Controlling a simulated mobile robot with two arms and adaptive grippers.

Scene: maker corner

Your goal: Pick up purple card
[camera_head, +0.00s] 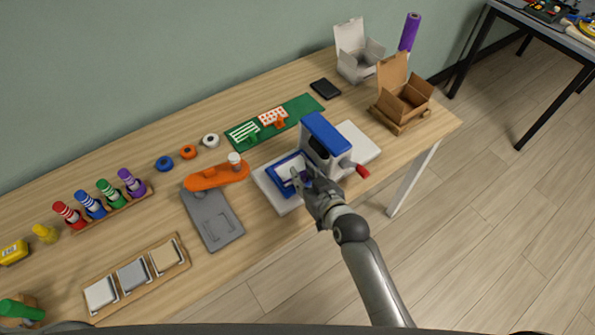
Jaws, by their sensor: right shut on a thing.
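My right gripper (304,180) is at the blue-framed tray (283,166) in front of the blue and white machine with a red handle (325,133). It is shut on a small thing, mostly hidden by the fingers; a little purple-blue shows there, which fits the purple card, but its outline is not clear. I cannot tell whether it still touches the tray. My left gripper is not in view.
A grey base with an orange arm (217,177) stands left of the machine. A green mat with cards (305,106) lies behind it. An open cardboard box (402,98) stands at the right.

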